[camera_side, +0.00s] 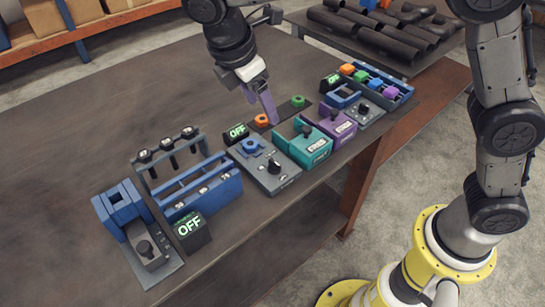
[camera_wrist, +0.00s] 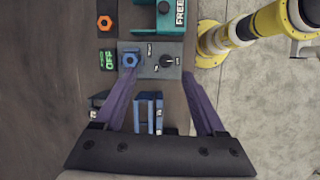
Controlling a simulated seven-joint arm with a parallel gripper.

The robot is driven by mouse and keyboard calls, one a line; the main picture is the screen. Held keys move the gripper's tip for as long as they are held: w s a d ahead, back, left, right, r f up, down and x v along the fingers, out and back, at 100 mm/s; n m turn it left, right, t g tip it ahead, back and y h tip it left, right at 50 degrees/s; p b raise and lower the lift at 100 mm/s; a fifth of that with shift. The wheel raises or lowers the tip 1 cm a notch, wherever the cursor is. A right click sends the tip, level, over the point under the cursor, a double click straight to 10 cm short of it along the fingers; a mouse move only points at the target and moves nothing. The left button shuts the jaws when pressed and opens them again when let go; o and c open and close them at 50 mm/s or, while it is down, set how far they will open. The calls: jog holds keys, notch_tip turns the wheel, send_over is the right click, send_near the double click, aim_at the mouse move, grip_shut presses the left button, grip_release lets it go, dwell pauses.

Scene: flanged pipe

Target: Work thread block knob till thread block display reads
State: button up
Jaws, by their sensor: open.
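A grey block (camera_side: 269,166) carries a blue hex nut (camera_side: 251,145) and a black knob (camera_side: 274,166). I cannot read a name on it; two other knobs and OFF displays also show. A small display (camera_side: 237,131) beside this block reads OFF in green. In the wrist view, the nut (camera_wrist: 130,60), the knob (camera_wrist: 167,61) and the display (camera_wrist: 108,60) lie in one row. My gripper (camera_side: 269,112) has purple fingers, is open and hangs above the bench. In the wrist view, the knob appears just beyond and between the fingertips (camera_wrist: 160,74), apart from them.
A teal block (camera_side: 307,145) and a purple block (camera_side: 333,125) stand right of the grey block. A blue rack (camera_side: 203,187) and a left display (camera_side: 189,226) reading OFF stand left. Orange (camera_side: 262,120) and green (camera_side: 297,101) nuts lie behind. The back-left bench (camera_side: 110,120) is clear.

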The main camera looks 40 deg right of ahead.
aim_at(275, 161)
jog(key=shift+n, duration=0.4)
jog(key=a+x, duration=0.1)
jog(key=x, duration=0.4)
jog(key=s+a+x, duration=0.1)
jog(key=x, duration=0.4)
jog(key=a+f+x, duration=0.1)
jog(key=x, duration=0.4)
jog(key=shift+s+f, duration=0.25)
jog(key=shift+f, duration=0.2)
jog(key=shift+c, duration=0.3)
grip_shut()
